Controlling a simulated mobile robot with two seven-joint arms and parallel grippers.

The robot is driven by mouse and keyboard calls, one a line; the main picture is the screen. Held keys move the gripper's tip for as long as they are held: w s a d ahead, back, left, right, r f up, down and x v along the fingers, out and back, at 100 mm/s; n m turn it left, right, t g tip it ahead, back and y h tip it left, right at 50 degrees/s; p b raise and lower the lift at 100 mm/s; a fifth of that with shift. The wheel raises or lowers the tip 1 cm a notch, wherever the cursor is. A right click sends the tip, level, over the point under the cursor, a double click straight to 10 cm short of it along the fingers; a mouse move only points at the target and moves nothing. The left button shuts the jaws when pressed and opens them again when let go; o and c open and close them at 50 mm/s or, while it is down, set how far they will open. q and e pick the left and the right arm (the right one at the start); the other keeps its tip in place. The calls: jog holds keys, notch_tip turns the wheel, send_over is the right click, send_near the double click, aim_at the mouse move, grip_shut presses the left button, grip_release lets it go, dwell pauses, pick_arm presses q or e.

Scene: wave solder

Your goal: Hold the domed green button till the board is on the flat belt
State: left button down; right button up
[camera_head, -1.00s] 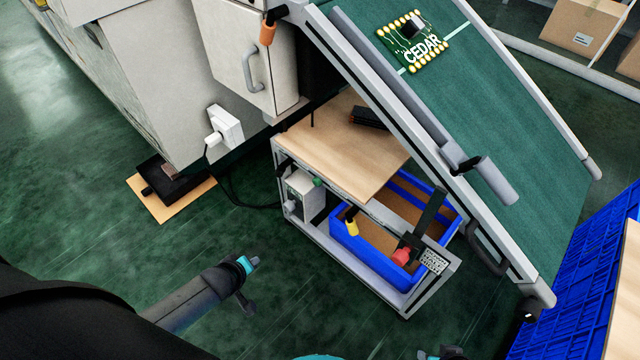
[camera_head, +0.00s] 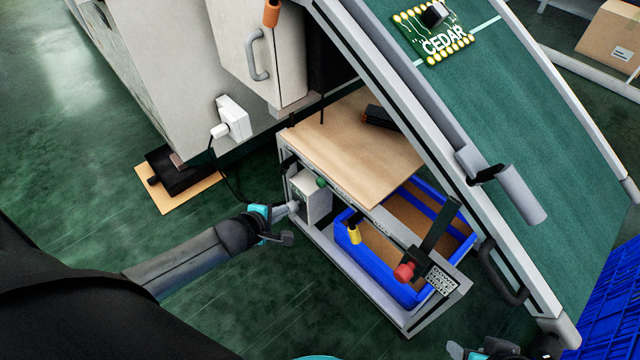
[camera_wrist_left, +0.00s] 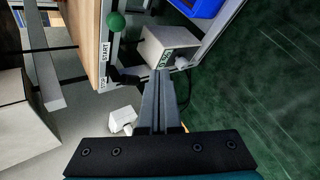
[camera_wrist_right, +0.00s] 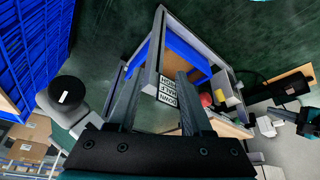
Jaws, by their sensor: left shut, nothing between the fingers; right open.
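The domed green button (camera_head: 321,182) sits on the front rail of the wooden-topped stand, beside a START label in the left wrist view (camera_wrist_left: 115,21). My left gripper (camera_head: 291,208) is shut and empty, just left of and below the button in the head view. In the left wrist view its fingertips (camera_wrist_left: 158,74) are apart from the button. The green board (camera_head: 437,36) marked CEDAR lies near the top of a sloping green belt (camera_head: 530,150). No flat belt can be made out. My right gripper (camera_wrist_right: 160,88) is open and empty, near the stand's other end.
The stand also carries a grey box (camera_head: 312,203), a yellow part (camera_head: 354,234), a red button (camera_head: 404,272) and a printed label (camera_head: 441,280). A blue bin (camera_head: 372,262) sits inside the stand. A grey cabinet (camera_head: 265,45) is behind.

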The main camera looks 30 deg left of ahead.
aim_at(321, 183)
pick_arm(q)
jog(key=w+d+b, duration=0.3)
jog(key=w, duration=0.5)
jog(key=shift+d, duration=0.15)
pick_arm(e)
jog(key=w+a+t+y, duration=0.2)
jog(key=w+a+t, duration=0.2)
jog(key=a+t, duration=0.1)
jog(key=shift+w+a+r+n+y, duration=0.3)
jog(key=shift+w+a+r, duration=0.05)
jog(key=shift+a+r, duration=0.05)
pick_arm(q)
jog(key=shift+w, duration=0.1)
dwell(1.5)
jog(key=shift+w+d, duration=0.2)
jog(key=shift+w, duration=0.15)
pick_arm(e)
jog(key=shift+r, duration=0.1)
